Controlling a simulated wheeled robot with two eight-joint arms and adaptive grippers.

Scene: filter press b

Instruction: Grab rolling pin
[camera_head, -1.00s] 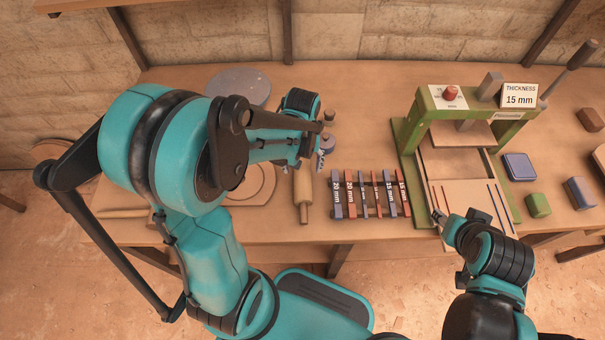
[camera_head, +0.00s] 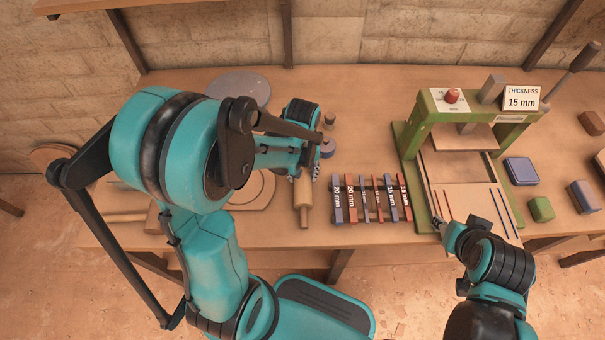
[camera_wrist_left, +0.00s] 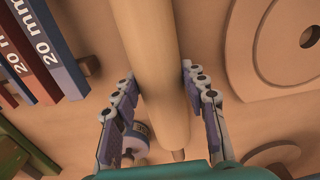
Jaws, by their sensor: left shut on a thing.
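The wooden rolling pin (camera_head: 303,195) lies on the workbench with its near handle pointing to the front edge. My left gripper (camera_head: 305,171) is at the far part of the pin, partly hidden by my own arm. In the left wrist view the rolling pin (camera_wrist_left: 157,60) runs between the two fingers of my left gripper (camera_wrist_left: 162,95), one on each side, and they are shut on it. My right gripper (camera_head: 440,225) is at the front of the green press (camera_head: 411,150); its fingers are too small to read.
Thickness strips (camera_head: 372,200) in blue and red lie right of the pin. Small jars (camera_head: 328,148) stand just behind the left gripper. A green block (camera_head: 541,209) sits right of the press.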

